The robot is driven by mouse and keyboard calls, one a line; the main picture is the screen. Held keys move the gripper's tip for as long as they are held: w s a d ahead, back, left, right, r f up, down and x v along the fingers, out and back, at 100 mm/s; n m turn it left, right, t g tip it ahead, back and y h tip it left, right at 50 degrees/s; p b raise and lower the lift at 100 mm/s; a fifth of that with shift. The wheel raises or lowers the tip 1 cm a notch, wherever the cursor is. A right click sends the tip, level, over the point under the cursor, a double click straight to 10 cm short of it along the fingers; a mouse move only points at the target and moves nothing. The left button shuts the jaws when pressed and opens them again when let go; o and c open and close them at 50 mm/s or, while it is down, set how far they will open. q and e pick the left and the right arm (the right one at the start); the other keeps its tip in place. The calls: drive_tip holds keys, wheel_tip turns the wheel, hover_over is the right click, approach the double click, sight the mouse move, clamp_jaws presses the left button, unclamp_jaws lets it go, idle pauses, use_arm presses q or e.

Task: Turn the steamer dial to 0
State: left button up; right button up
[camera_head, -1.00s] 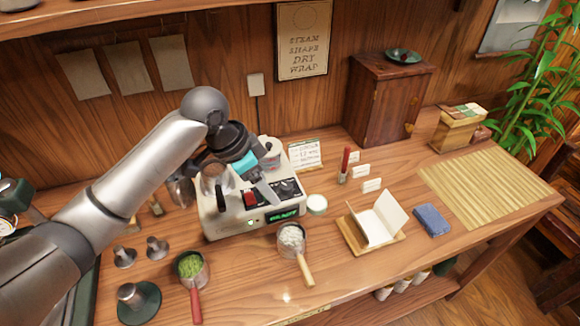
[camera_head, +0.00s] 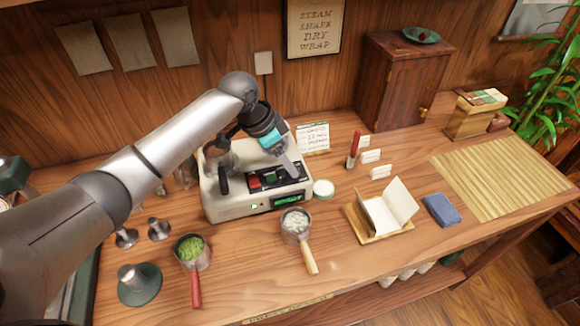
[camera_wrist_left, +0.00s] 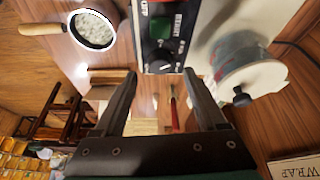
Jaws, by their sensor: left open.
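The steamer (camera_head: 228,209) is a cream box on the table with a dark control panel on top and a lit green display on its front. Its black round dial (camera_wrist_left: 161,58) shows in the left wrist view beside a green button (camera_wrist_left: 163,26). My left gripper (camera_head: 288,168) is over the right part of the panel in the head view and hides the dial there. In the left wrist view its two fingers (camera_wrist_left: 158,75) are apart, with the dial just beyond and between the tips. I cannot tell whether they touch it. The dial's setting is not readable.
A pan of white pieces (camera_head: 296,222) and a pan of green tea (camera_head: 191,249) lie in front.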

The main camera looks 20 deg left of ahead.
use_arm(q)
drive_tip(key=shift+x, duration=1.7)
drive_tip(key=shift+r, duration=0.1)
clamp_jaws()
